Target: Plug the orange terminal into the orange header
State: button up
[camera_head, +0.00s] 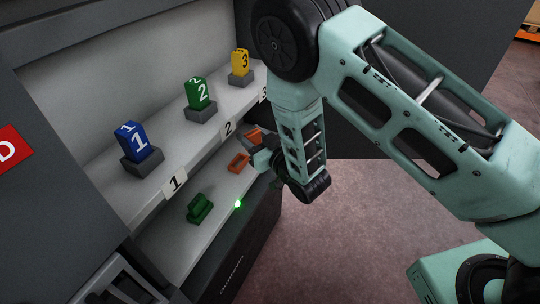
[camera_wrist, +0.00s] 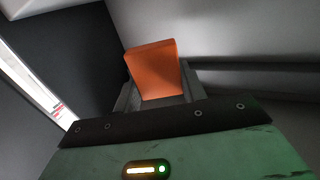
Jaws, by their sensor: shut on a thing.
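In the wrist view, an orange block, which I take to be the orange terminal (camera_wrist: 155,72), stands between the grey fingers of my gripper (camera_wrist: 160,98). My gripper is shut on it. In the head view, my gripper (camera_head: 262,149) is at the right part of the lower shelf, and the terminal (camera_head: 254,134) shows just above it, near the upper shelf's edge. The orange header (camera_head: 238,162) sits on the lower shelf, left of and below the terminal, with a gap between them. The header cannot be made out in the wrist view.
A green part (camera_head: 200,208) lies on the lower shelf (camera_head: 171,242) to the left. The upper shelf (camera_head: 167,162) overhangs it and bears blue (camera_head: 138,140), green (camera_head: 200,94) and yellow (camera_head: 240,62) numbered blocks in grey holders. The front of the lower shelf is open.

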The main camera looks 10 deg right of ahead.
jog(key=a+n+y+b, duration=0.1)
jog(key=b, duration=0.2)
jog(key=w+a+n+g+y+b, duration=0.1)
jog(key=b, duration=0.2)
jog(key=shift+a, duration=0.35)
jog(key=shift+s+a+r+n+g+y+b, duration=0.3)
jog(key=shift+r+n+g+y+b, duration=0.25)
jog(key=shift+b, duration=0.7)
jog(key=shift+s+a+r+n+g+y+b, duration=0.15)
jog(key=shift+a+r+n+g+y+b, duration=0.4)
jog(key=shift+b, duration=0.7)
jog(key=shift+s+a+r+n+g+y+b, duration=0.1)
jog(key=shift+s+r+n+g+y+b, duration=0.25)
jog(key=shift+g+y+b, duration=0.65)
jog(key=shift+h, duration=0.4)
jog(key=shift+b, duration=0.3)
jog(key=shift+f+b, duration=2.15)
jog(key=shift+f, duration=0.65)
jog(key=shift+f+b, duration=1)
jog(key=shift+f, duration=0.5)
jog(key=o, duration=1.1)
jog(key=shift+c, duration=0.2)
